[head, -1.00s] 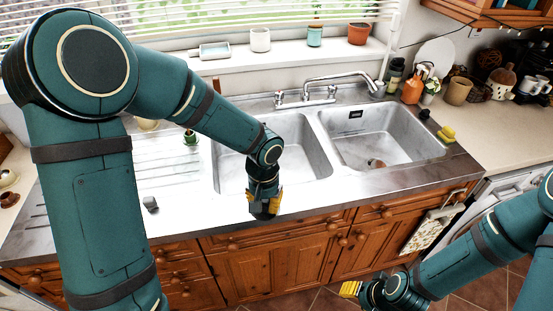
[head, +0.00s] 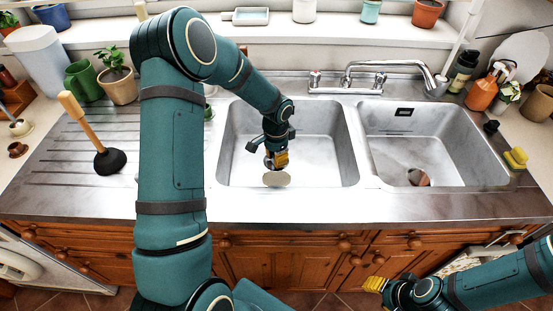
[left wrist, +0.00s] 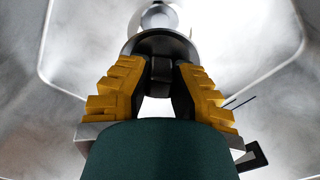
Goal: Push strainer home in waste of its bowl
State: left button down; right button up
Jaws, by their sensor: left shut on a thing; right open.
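My left gripper (head: 277,160) points down into the left sink bowl (head: 335,150). Its yellow fingers (left wrist: 160,95) are shut on a dark knob in the left wrist view. I take this to be the strainer (left wrist: 160,45), which has a dark round rim there. In the head view a pale grey-beige disc (head: 276,180) shows just below the fingertips. A bright round metal fitting (left wrist: 158,17), seemingly the waste, lies just beyond the strainer. I cannot tell whether they touch. My right gripper (head: 374,285) is open and empty, low in front of the cabinets.
The right bowl (head: 455,150) holds a small brownish round thing (head: 418,177). The tap (head: 385,70) stands behind the bowls. A plunger (head: 108,158) stands on the drainer at left. A yellow sponge (head: 515,158) lies at right.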

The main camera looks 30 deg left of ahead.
dwell(0.3)
pick_arm(q)
jog(key=b, duration=0.4)
send_over(276, 179)
jog(key=shift+w+f, duration=0.1)
jog(key=shift+f, duration=2.7)
jog(key=shift+f+b, duration=0.75)
jog(key=shift+f, duration=0.4)
jog(key=c, duration=0.9)
grip_release()
notch_tip(276, 179, up, 12)
jog(key=shift+f, duration=0.1)
jog(key=shift+r+p, duration=1.65)
jog(key=shift+r, duration=0.45)
